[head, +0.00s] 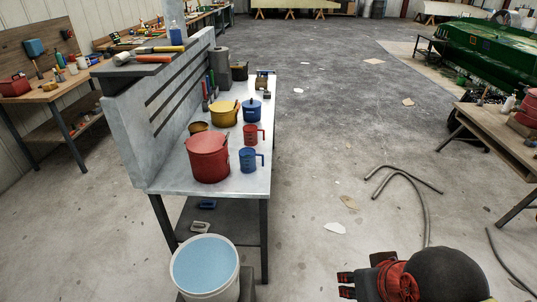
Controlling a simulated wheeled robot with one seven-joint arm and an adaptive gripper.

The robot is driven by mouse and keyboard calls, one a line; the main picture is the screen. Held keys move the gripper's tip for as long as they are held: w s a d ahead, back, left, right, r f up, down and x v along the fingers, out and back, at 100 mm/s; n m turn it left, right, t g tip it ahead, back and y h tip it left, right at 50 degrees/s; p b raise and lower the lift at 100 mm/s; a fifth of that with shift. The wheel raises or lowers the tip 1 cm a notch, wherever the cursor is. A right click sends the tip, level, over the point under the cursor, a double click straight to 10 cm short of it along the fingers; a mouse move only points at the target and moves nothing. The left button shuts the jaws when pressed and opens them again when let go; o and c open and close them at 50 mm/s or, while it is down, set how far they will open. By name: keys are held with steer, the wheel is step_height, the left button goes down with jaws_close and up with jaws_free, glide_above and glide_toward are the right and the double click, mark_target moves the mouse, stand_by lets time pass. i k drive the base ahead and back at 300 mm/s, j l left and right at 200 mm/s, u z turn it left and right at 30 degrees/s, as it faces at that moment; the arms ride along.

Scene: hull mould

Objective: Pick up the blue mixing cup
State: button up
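The blue mixing cup (248,160) stands upright on the grey workbench top (226,183), near its right front edge. Its handle points right. It is just right of a large red pot (208,158) and in front of a red cup (251,135) of similar shape. My gripper (345,285) is low at the bottom right, off the bench and well away from the cup.
A yellow pot (224,113), a blue pot (252,111) and a small brown pot (198,129) stand behind. A bucket of pale blue liquid (205,268) is before the bench. Bent pipes (412,192) lie on the floor. Floor right of the bench is mostly open.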

mark_target(252, 161)
steer(key=i+l+u, duration=0.15)
steer(key=i+l, duration=0.45)
steer(key=i+l+u, duration=0.2)
steer(key=i+l, duration=0.35)
steer(key=l, duration=0.2)
steer(key=i+j+u, duration=0.1)
steer(key=i+j, duration=0.2)
steer(key=i, duration=0.2)
steer(key=i+j, duration=0.25)
steer(key=i, duration=0.3)
steer(key=k+u, duration=0.05)
